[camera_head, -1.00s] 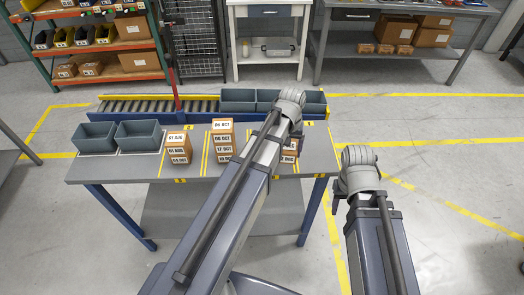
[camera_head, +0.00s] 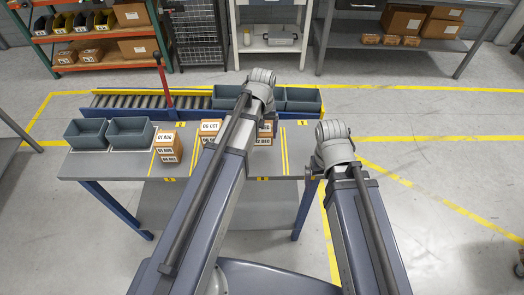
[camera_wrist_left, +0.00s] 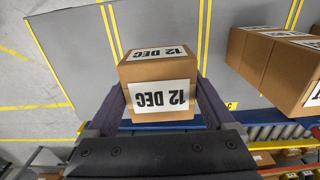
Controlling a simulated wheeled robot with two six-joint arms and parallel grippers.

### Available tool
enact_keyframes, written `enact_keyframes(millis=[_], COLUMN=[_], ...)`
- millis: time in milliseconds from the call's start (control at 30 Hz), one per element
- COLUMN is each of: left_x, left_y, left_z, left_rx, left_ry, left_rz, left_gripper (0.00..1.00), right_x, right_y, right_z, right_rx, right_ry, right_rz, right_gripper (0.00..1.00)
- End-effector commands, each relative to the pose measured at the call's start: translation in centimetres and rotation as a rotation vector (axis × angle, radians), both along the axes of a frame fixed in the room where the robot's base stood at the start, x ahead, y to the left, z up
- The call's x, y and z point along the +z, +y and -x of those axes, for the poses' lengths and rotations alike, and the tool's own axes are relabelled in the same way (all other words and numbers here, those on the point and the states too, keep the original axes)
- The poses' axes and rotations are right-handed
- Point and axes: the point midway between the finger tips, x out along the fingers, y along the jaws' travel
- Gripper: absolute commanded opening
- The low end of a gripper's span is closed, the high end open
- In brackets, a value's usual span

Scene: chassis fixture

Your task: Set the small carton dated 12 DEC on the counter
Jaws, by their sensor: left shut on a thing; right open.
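The small brown carton (camera_wrist_left: 155,72) has white labels reading 12 DEC on two visible faces in the left wrist view. My left gripper (camera_wrist_left: 160,84) is shut on it, one dark finger on each side. In the head view the carton (camera_head: 264,141) shows partly beyond my left arm, above the far part of the grey table (camera_head: 110,167). I cannot tell how high the carton is. My right gripper (camera_head: 313,173) is open and empty by the table's right end.
A 01 AUG carton stack (camera_head: 166,146) and a 06 OCT stack (camera_head: 210,128), partly hidden by my arm, stand on the table. Grey bins (camera_head: 130,132) are at its left. A roller conveyor (camera_head: 150,102) with more bins (camera_head: 302,100) runs behind.

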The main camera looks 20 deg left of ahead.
Motion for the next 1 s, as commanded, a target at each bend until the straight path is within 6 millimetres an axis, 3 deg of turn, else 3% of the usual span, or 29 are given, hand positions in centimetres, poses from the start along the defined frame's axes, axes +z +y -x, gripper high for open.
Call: enact_keyframes(millis=[333,667,1000], left_x=[-5.4,-6.2,-9.8], left_y=[0.0,0.0,0.0], left_z=[0.0,0.0,0.0], left_rx=[0.0,0.0,0.0], left_ry=[0.0,0.0,0.0], left_rz=[0.0,0.0,0.0], left_gripper=[0.1,0.1,0.1], right_x=[-5.4,-6.2,-9.8], right_y=[0.0,0.0,0.0], right_z=[0.0,0.0,0.0], right_rx=[-0.002,-0.002,-0.002], right_ry=[0.0,0.0,0.0], right_rz=[0.0,0.0,0.0], right_gripper=[1.0,1.0,1.0])
